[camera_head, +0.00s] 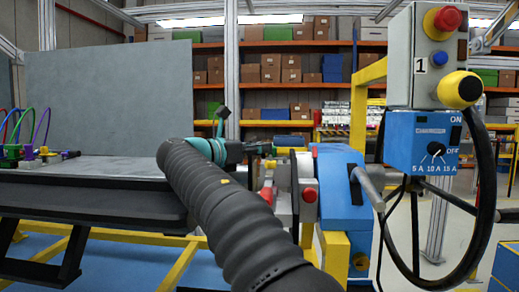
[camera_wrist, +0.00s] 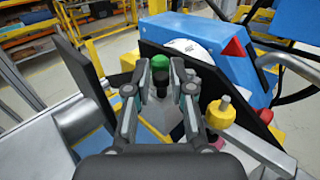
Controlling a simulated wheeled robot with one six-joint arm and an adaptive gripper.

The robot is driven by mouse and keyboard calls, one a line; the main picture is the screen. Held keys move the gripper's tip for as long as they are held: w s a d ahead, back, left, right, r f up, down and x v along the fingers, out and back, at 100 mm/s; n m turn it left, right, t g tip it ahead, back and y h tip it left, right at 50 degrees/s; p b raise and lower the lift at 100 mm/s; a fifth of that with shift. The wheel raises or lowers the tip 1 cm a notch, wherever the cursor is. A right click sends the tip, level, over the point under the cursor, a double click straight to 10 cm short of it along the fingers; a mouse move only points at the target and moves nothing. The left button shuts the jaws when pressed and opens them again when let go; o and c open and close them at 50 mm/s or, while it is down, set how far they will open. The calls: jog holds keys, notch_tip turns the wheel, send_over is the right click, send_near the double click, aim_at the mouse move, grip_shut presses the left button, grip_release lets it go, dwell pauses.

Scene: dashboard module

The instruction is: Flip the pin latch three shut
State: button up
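No label marks a latch as three, so I cannot tell which part is pin latch three. In the wrist view, a pin with a green cap (camera_wrist: 160,63) and a dark shaft stands between the fingertips of my gripper (camera_wrist: 162,84). The fingers are apart, one on each side of it, and I cannot see clear contact. A yellow knob (camera_wrist: 220,109) stands to the right of the fingers, with a small pink part (camera_wrist: 215,142) below it. In the head view, my gripper (camera_head: 264,149) is left of the blue machine (camera_head: 336,195), and the pin is not clear there.
A red button (camera_head: 309,195) is on the machine's front. A control box (camera_head: 410,65) and blue dial box (camera_head: 424,142) with a hanging black cable stand at right. A grey bench (camera_head: 90,177) is at left. Dark plates (camera_wrist: 80,65) flank the gripper closely in the wrist view.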

jog(key=shift+o, duration=0.7)
jog(key=v, duration=1.2)
